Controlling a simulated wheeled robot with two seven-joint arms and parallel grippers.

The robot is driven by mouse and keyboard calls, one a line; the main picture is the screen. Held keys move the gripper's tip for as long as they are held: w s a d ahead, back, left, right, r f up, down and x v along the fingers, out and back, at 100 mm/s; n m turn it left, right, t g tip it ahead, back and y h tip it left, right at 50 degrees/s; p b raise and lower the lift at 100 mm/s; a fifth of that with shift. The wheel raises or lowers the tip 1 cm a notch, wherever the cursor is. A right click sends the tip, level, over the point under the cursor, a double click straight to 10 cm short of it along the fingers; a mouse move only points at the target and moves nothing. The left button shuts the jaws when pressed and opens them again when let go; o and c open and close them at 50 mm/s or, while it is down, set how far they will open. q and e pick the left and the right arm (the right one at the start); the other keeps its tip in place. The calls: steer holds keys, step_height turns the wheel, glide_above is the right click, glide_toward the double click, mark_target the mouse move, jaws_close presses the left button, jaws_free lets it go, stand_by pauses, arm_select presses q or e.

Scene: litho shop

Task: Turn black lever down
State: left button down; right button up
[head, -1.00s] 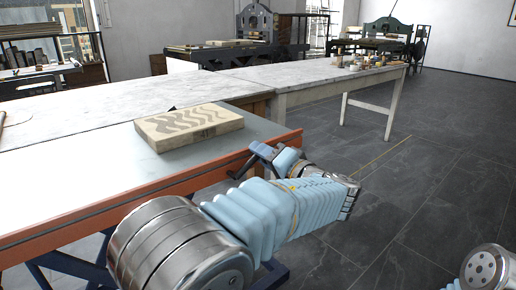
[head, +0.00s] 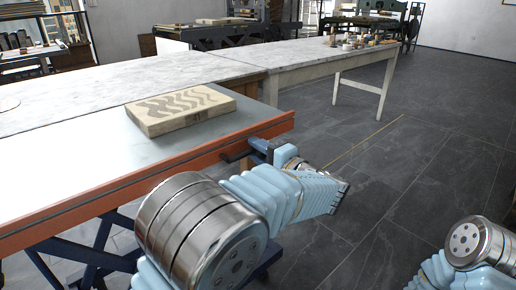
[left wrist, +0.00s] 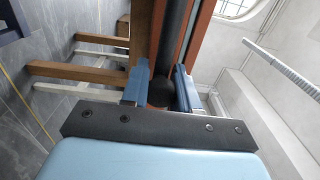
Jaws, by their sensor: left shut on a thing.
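The black lever (head: 236,156) is at the orange edge of the press bed, and only a short dark piece of it shows in the head view. My left gripper (head: 260,151) is at the lever, just below the orange edge near the bed's right corner. In the left wrist view, the lever's dark round end (left wrist: 161,92) sits between the two blue fingers of my left gripper (left wrist: 160,86), which is shut on it. The rest of the lever is hidden by the gripper and the bed edge. My right gripper is out of view.
A pale stone block (head: 181,109) with a wavy pattern lies on the press bed, whose orange rim (head: 150,186) runs along my side. A marble-topped table (head: 310,63) stands behind. The dark floor (head: 410,165) at right is open.

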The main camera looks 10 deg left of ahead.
arm_select(q)
steer(key=shift+f, duration=0.1)
steer(key=c, duration=0.9)
jaws_free()
steer(key=v, duration=1.4)
